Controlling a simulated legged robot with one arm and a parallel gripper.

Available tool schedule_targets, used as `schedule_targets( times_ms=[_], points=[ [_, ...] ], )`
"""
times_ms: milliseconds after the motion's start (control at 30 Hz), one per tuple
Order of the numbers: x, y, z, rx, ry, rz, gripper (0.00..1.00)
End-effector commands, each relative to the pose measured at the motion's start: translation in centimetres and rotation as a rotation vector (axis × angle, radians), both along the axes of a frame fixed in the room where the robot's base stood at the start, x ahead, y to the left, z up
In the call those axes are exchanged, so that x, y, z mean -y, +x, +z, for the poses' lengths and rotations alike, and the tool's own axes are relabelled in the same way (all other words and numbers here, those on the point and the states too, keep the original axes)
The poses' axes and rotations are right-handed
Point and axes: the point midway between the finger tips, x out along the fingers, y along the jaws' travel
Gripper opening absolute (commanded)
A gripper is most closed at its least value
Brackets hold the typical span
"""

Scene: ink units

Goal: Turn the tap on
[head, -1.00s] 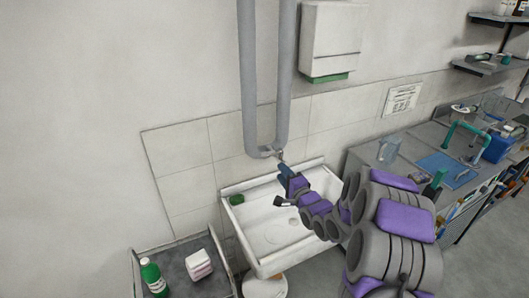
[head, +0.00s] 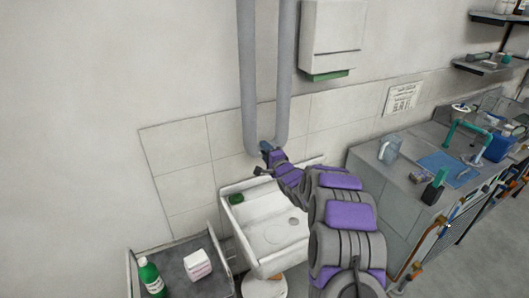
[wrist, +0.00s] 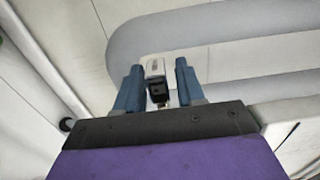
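The tap (wrist: 155,72) shows in the wrist view as a small light-grey and black fitting just below the grey pipe bend. My gripper (wrist: 157,80) has its two blue fingers apart, one on each side of the tap, with a narrow gap visible on both sides. I cannot tell how deep the tap sits between the fingertips. In the head view my gripper (head: 266,148) is at the bottom of the U-shaped pipe (head: 250,95), above the back of the white sink (head: 265,262), and it hides the tap.
A green sponge-like item (head: 236,198) lies at the sink's back left. A cart (head: 222,285) with a green bottle (head: 151,276) and a white box (head: 198,264) stands left. A workbench (head: 400,170) stands right. A dispenser (head: 331,40) hangs above.

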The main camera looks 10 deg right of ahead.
Motion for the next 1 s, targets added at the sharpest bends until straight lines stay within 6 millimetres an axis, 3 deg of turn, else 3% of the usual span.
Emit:
schedule_targets(
  times_ms=[433,800,1000],
  points=[
    [-0.21,0.56,-0.1,-0.003,0.001,0.0,0.37],
    [-0.22,0.57,-0.18,-0.003,0.001,0.0,0.02],
    [-0.21,0.58,-0.3,-0.005,0.0,0.0,0.0]
  ],
)
